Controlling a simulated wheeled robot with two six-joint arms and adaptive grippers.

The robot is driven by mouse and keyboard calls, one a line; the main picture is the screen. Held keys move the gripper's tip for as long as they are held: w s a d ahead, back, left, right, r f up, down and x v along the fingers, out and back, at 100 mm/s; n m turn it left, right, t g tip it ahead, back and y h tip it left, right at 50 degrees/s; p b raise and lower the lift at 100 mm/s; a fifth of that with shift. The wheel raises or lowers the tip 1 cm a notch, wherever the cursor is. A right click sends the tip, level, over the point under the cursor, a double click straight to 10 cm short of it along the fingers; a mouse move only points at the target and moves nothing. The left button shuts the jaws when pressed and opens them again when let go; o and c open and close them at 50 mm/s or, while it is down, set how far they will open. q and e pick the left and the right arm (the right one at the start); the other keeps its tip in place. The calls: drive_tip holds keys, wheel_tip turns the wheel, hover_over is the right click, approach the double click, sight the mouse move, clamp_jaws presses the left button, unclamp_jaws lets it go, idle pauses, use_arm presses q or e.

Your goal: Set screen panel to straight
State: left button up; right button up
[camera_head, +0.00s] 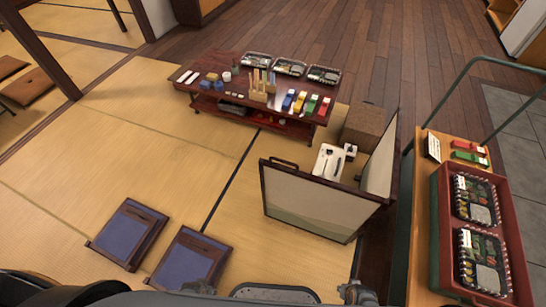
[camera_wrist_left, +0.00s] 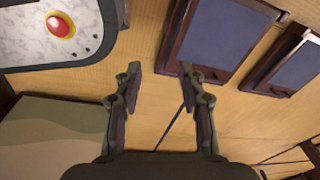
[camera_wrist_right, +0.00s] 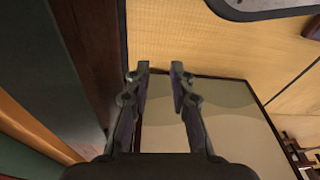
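A low folding screen (camera_head: 315,208) stands on the tatami at the right in the head view. Its pale front panel with a dark frame faces me, and a second panel (camera_head: 381,165) goes back from its right end at a sharp angle. A dark handle (camera_head: 283,163) sits on the front panel's top left. My left gripper (camera_wrist_left: 160,72) is open and empty, with part of a screen panel (camera_wrist_left: 50,140) at lower left. My right gripper (camera_wrist_right: 160,70) is open and empty, in front of a pale panel (camera_wrist_right: 225,115). I cannot tell contact.
A low table (camera_head: 213,92) with boxes and trays stands behind the screen. A brown box (camera_head: 363,127) is behind the panels. Two blue floor seats (camera_head: 128,234) lie at front left. A cart with a red tray (camera_head: 441,235) is close on the right. Tatami left of the screen is clear.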

use_arm(q)
drive_tip(key=w+f+b, duration=0.4)
drive_tip(key=w, duration=0.1)
use_arm(e)
drive_tip(key=w+a+f+m+t+y, duration=0.1)
drive_tip(key=w+a+f+m, duration=0.15)
drive_tip(key=w, duration=0.65)
drive_tip(key=m+t+y+b, duration=0.6)
drive_tip(key=m+y+b, duration=0.4)
drive_tip(key=b, duration=0.5)
approach(289, 164)
drive_tip(key=f+y, duration=0.1)
drive_tip(key=shift+n, duration=0.45)
drive_tip(key=b+x, duration=0.2)
drive_tip(key=x, duration=0.8)
drive_tip(key=shift+w+a, duration=0.2)
drive_tip(key=shift+w, duration=0.15)
drive_tip(key=shift+w+a, duration=0.3)
drive_tip(key=shift+a, duration=0.1)
use_arm(q)
drive_tip(key=w+d+r+t+h, duration=0.1)
drive_tip(key=w+d+r+t, duration=0.1)
drive_tip(key=w+d+r, duration=0.4)
wheel_tip(289, 164, up, 2)
drive_tip(key=shift+w+r+h, duration=0.2)
drive_tip(key=shift+w+h, duration=0.05)
drive_tip(key=shift+h, duration=0.15)
use_arm(e)
drive_tip(key=shift+c, duration=0.2)
